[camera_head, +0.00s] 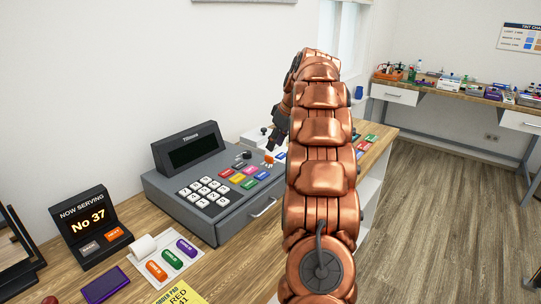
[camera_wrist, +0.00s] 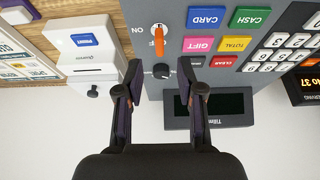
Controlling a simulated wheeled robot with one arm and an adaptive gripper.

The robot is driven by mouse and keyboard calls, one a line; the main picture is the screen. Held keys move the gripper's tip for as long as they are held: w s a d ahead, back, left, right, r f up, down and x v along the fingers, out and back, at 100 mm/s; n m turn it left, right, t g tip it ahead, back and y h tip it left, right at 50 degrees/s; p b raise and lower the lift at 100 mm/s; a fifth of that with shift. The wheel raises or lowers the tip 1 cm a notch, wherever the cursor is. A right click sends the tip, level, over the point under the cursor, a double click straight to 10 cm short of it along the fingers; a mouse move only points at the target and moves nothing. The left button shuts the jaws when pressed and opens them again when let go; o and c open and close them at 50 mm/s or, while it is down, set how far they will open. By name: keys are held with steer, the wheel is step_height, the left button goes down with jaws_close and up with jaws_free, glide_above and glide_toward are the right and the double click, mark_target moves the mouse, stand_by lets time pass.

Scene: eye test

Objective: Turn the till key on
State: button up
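The grey till (camera_head: 215,215) stands on the wooden counter. In the wrist view its orange key (camera_wrist: 159,41) sits in a round lock on the till (camera_wrist: 225,78) panel, its handle roughly upright in the picture. ON lettering shows left of the key. In the head view the key (camera_head: 269,158) shows just below my gripper (camera_head: 276,141), which my arm partly hides.
Coloured buttons (camera_wrist: 207,18) lie right of the key and the till display (camera_wrist: 210,107) below them. A white printer (camera_wrist: 88,42) stands close on the left.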

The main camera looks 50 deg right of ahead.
mark_target(269, 161)
steer(key=shift+p+x, duration=0.8)
steer(key=shift+x, duration=2.5)
steer(key=shift+c, duration=0.2)
jaws_close()
steer(key=shift+d, duration=0.2)
steer(key=shift+a, duration=0.15)
